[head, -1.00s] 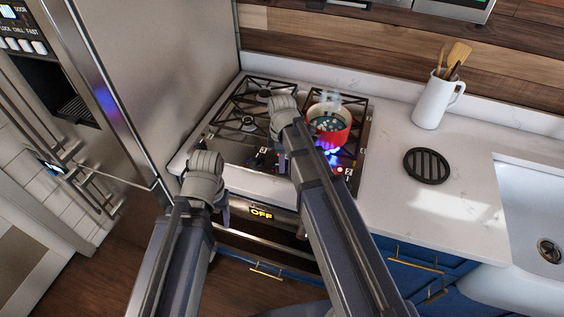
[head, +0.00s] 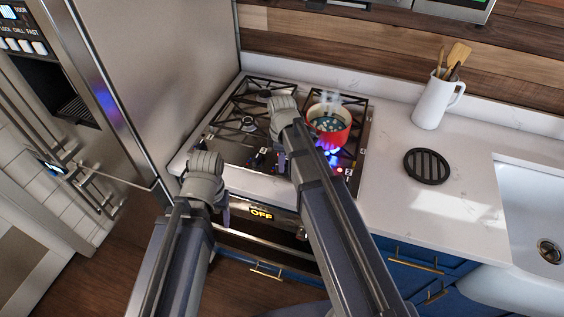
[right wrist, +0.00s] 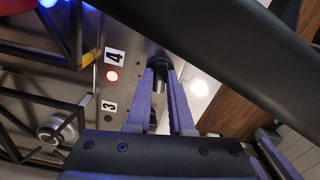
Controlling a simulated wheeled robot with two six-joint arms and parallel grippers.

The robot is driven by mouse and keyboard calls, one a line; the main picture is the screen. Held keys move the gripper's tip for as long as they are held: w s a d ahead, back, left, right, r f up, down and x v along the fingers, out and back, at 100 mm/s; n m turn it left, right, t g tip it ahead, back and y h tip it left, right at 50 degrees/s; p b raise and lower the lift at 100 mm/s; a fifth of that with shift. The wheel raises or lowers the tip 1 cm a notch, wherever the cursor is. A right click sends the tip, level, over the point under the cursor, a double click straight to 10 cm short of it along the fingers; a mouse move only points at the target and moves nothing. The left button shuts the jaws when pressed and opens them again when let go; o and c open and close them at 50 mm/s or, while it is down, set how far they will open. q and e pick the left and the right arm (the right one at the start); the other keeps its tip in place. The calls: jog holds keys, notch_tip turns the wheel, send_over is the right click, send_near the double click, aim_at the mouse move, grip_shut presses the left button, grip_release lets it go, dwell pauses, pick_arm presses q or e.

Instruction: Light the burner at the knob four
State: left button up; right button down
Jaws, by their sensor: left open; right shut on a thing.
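In the right wrist view my right gripper (right wrist: 162,78) is shut on a dark knob (right wrist: 158,68) at the stove's front edge. The label 4 (right wrist: 115,56) is beside this knob, with a lit red indicator (right wrist: 112,76) near it. The label 3 (right wrist: 109,106) has a dark indicator. In the head view blue flames (head: 331,155) show below a red pot (head: 330,134) on the right side of the stove (head: 228,150). My right arm hides its fingers there. My left gripper (head: 226,213) is open in front of the stove, its fingers partly hidden by its wrist.
The steel fridge (head: 180,80) stands left of the stove. A round black trivet (head: 427,166) and a white jug (head: 431,103) with wooden utensils are on the counter to the right, before the sink (head: 535,215). The oven display (head: 262,214) reads OFF.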

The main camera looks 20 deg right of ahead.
jog(key=m, duration=0.4)
jog(key=shift+m, duration=1.9)
jog(key=c, duration=0.8)
grip_release()
notch_tip(320, 180, up, 8)
jog(key=p, duration=0.8)
jog(key=shift+f, duration=0.1)
